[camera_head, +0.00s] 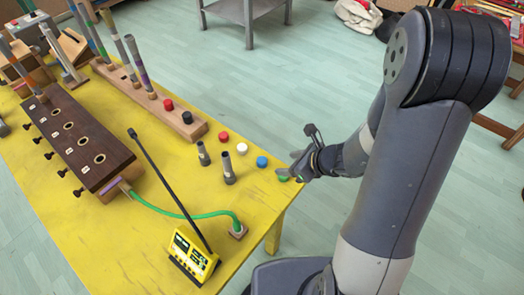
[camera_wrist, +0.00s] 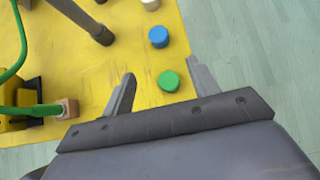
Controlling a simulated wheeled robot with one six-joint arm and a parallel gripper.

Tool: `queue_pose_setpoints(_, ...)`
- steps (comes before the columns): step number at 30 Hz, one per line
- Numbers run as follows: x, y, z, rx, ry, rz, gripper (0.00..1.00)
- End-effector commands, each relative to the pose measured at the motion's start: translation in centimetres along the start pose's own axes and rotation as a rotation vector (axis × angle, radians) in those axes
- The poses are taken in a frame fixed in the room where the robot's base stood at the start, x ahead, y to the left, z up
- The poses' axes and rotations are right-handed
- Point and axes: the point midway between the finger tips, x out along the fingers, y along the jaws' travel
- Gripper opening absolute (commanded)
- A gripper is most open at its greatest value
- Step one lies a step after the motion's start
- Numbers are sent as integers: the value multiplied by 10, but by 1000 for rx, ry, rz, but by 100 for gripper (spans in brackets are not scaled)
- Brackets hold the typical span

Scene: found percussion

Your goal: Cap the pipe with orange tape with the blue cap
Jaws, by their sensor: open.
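The blue cap (camera_head: 262,161) sits on the yellow table near its right edge; it also shows in the wrist view (camera_wrist: 158,36), ahead of my fingers. My gripper (camera_head: 296,168) is open and empty, low at the table edge. In the wrist view my gripper (camera_wrist: 161,72) has the green cap (camera_wrist: 168,81) between its spread fingertips, with gaps on both sides. The blue cap is just beyond it. Several taped pipes (camera_head: 118,58) stand upright in a wooden rack at the far left; which one carries orange tape I cannot tell surely.
Red (camera_head: 223,136) and white (camera_head: 242,148) caps lie in line with the blue one. Two short grey pipes (camera_head: 228,168) stand nearby. A green cable (camera_head: 180,214), a yellow device (camera_head: 190,255) with a slanted dark rod, and a dark wooden block (camera_head: 75,140) occupy the left.

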Motion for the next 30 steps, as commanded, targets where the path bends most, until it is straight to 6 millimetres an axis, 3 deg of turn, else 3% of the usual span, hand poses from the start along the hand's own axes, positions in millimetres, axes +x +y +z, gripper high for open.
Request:
queue_pose_setpoints(9, 46, 0, -1, 6, 0, 2, 57)
queue_pose_setpoints(17, 62, 0, 2, 4, 1, 1, 57)
queue_pose_setpoints(24, 93, -1, 5, 3, 1, 2, 57)
queue_pose_setpoints(30, 106, -1, 5, 3, 0, 0, 57)
